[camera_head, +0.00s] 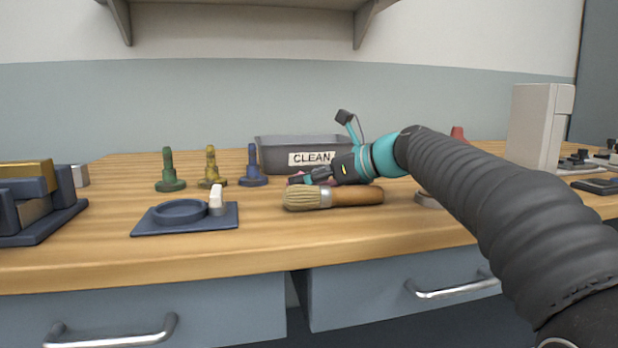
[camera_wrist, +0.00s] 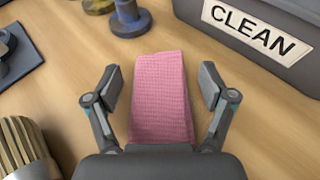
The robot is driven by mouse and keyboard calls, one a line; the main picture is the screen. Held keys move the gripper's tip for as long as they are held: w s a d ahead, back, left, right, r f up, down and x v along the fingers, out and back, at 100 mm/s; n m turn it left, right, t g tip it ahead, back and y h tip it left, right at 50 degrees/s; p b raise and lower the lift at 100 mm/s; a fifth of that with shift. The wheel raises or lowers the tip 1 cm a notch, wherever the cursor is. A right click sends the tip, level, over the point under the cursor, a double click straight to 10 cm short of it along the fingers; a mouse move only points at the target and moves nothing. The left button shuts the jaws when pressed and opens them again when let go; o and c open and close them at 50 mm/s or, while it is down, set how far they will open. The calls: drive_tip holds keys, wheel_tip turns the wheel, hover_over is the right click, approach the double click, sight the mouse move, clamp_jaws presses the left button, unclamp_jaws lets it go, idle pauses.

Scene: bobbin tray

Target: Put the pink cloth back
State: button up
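The pink cloth (camera_wrist: 160,95) lies folded on the wooden table, just in front of the grey bin labelled CLEAN (camera_wrist: 270,31). In the head view only a small pink bit of the cloth (camera_head: 296,177) shows beside my gripper. My gripper (camera_wrist: 158,88) is open, with one finger on each side of the cloth and a gap between each finger and the cloth. In the head view my gripper (camera_head: 305,178) is low over the table, in front of the bin (camera_head: 270,153). The inside of the bin is hidden.
A brush (camera_head: 335,197) lies in front of my gripper. Green (camera_head: 169,172), yellow (camera_head: 211,170) and blue (camera_head: 252,168) pegs stand left of the bin. A dark plate with a ring (camera_head: 185,222) lies front left. A white box (camera_head: 538,127) stands at right.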

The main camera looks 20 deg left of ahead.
drive_tip(key=shift+d+r, duration=0.1)
drive_tip(key=shift+r, duration=0.1)
drive_tip(key=p+v, duration=0.1)
drive_tip(key=v, duration=1)
drive_tip(key=shift+s+d, duration=0.2)
drive_tip(key=shift+d, duration=0.15)
